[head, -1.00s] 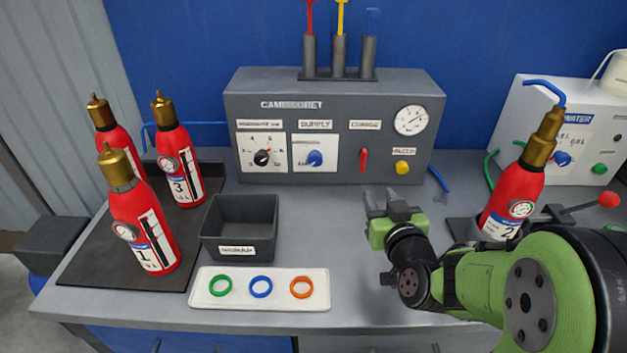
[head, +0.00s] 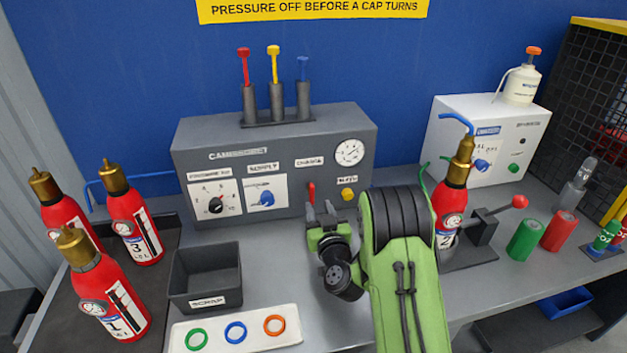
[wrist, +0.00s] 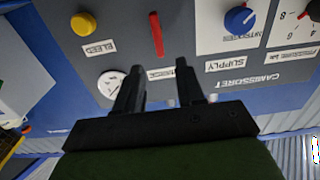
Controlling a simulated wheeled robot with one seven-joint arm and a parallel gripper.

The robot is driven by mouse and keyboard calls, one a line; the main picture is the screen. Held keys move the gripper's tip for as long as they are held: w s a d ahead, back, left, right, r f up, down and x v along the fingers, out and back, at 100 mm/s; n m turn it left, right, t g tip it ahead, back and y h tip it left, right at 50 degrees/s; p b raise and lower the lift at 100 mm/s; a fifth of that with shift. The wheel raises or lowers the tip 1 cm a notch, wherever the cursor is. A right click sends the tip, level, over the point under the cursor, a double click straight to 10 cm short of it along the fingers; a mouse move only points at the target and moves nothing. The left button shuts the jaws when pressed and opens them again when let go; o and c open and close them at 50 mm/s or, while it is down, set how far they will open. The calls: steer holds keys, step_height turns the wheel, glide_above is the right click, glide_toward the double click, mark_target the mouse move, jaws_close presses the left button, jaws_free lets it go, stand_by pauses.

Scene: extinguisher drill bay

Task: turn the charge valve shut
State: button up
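The charge valve is a red lever (head: 311,192) on the grey Cambrosret panel (head: 286,177), under the charge label and left of the yellow bleed button. It stands roughly upright. In the wrist view the red lever (wrist: 156,35) lies just beyond my fingertips, roughly in line with the gap between them. My gripper (head: 320,207) is in front of the lower panel, close to the lever. In the wrist view my gripper (wrist: 159,66) has its two fingers apart with nothing between them. I cannot tell whether a finger touches the panel.
The yellow bleed button (head: 347,195) and blue supply knob (head: 267,199) flank the lever. Bottle 2 (head: 451,200) stands right of my arm. The scrap bin (head: 205,276) and ring tray (head: 184,335) sit at front left. Bench space before the panel is partly clear.

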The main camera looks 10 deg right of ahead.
mark_target(313, 191)
steer(key=w+p, duration=0.2)
steer(key=p, duration=0.1)
steer(key=w+p, duration=0.3)
steer(key=p, duration=0.1)
steer(key=shift+w+r, duration=0.2)
steer(key=shift+w, duration=0.15)
steer(key=shift+w+f+p, duration=0.2)
steer(key=shift+w+p, duration=0.25)
steer(key=shift+w, duration=0.1)
jaws_close()
